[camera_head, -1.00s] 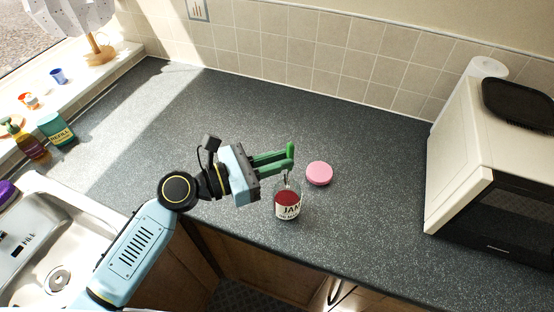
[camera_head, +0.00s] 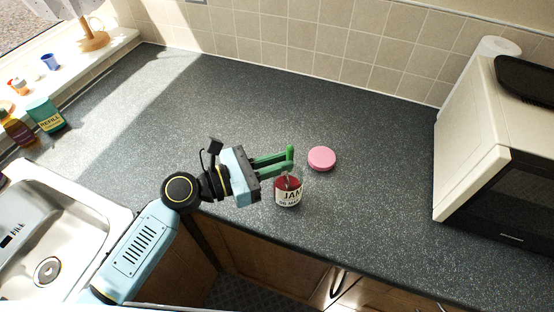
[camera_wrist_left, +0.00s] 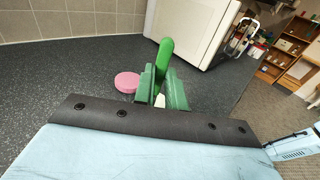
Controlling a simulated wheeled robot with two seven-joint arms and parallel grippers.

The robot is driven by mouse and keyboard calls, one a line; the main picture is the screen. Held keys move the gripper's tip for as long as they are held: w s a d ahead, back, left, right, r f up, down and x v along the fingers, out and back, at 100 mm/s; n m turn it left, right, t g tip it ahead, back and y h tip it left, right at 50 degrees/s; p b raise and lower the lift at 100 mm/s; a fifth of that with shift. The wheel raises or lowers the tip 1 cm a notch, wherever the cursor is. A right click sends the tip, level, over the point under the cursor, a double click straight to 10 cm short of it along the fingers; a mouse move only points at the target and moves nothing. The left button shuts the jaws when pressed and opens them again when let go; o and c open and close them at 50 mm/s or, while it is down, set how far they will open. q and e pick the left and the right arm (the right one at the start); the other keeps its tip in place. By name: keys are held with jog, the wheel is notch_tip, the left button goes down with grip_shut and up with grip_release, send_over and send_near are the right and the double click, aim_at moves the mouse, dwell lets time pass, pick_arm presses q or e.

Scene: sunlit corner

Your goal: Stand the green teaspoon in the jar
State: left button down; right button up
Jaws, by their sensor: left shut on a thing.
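The green teaspoon (camera_head: 290,153) is held upright in my left gripper (camera_head: 274,164), which is shut on its green handle. The handle (camera_wrist_left: 166,54) also rises between the green fingers in the left wrist view. The glass jar (camera_head: 288,192), with red jam and a JAM label, stands upright near the counter's front edge. The gripper is just above the jar's mouth, and the spoon is over it. The lower end of the spoon seems to reach the mouth, but how deep it sits I cannot tell. My right gripper is not in view.
A pink round lid (camera_head: 321,158) lies on the counter right of and behind the jar. A cream microwave (camera_head: 470,150) stands at the right. A sink (camera_head: 70,240) is at the lower left, with bottles near the window. The middle counter is clear.

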pick_arm(q)
jog(key=c, duration=1.4)
grip_release()
jog(key=shift+o, duration=0.2)
jog(key=b+v, duration=0.2)
jog(key=v, duration=1.1)
jog(key=shift+a, duration=0.2)
jog(key=shift+s, duration=0.1)
